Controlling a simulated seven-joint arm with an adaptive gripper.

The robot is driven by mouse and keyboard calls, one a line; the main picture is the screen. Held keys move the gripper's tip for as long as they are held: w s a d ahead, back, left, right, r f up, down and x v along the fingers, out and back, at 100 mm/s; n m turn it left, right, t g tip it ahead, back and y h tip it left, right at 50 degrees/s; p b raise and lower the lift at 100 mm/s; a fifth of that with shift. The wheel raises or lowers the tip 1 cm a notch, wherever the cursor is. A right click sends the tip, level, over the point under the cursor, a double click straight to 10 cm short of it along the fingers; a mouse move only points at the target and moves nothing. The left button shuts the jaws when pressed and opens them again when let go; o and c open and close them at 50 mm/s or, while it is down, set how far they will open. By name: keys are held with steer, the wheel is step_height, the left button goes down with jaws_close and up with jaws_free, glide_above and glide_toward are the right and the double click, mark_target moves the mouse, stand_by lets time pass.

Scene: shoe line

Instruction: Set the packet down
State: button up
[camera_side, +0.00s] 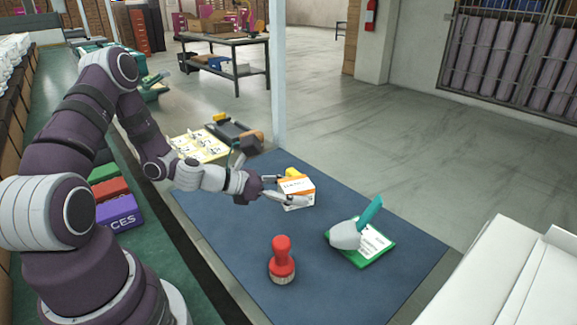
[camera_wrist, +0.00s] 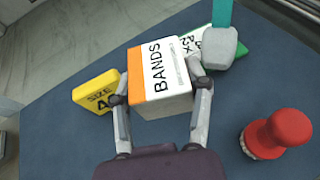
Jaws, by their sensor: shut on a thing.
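The packet is a white and orange box (camera_side: 297,190) lettered BANDS. My gripper (camera_side: 288,191) is shut on it, with one finger along each side. In the wrist view the box (camera_wrist: 160,85) sits between the two fingertips (camera_wrist: 161,74), its lettered face toward the camera. The box is over the blue mat (camera_side: 225,228). I cannot tell whether its underside touches the mat.
A yellow SIZE block (camera_wrist: 96,92) stands beside the box, close to the left finger. A red stamp (camera_side: 281,262) stands at the mat's front. A teal-handled brush (camera_side: 347,234) rests on a green-and-white pack (camera_side: 375,246). The mat's right front is clear.

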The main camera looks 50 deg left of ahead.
steer(key=shift+a+r, duration=0.15)
steer(key=shift+r, duration=0.75)
steer(key=a+f+n+y, duration=0.1)
steer(key=a+n+y, duration=0.1)
steer(key=a, duration=0.1)
steer(key=a+f+n+y, duration=0.1)
steer(key=a+n+y, duration=0.1)
steer(key=a, duration=0.2)
steer(key=a+f+n+y, duration=0.1)
steer(key=a+n+y, duration=0.1)
steer(key=a, duration=0.2)
steer(key=shift+t+y, duration=0.3)
steer(key=shift+t, duration=0.1)
steer(key=s+a+r+n+g+y, duration=0.2)
steer(key=s+a+n+g+y, duration=0.15)
steer(key=a+n+y, duration=0.7)
steer(key=a+f+m+h, duration=0.1)
steer(key=f, duration=0.1)
steer(key=a+f+m+h, duration=0.1)
steer(key=f, duration=0.2)
steer(key=s+a+f+m+h, duration=0.1)
steer(key=f, duration=0.2)
steer(key=shift+f, duration=0.15)
steer(key=o, duration=1.2)
steer(key=shift+f, duration=0.1)
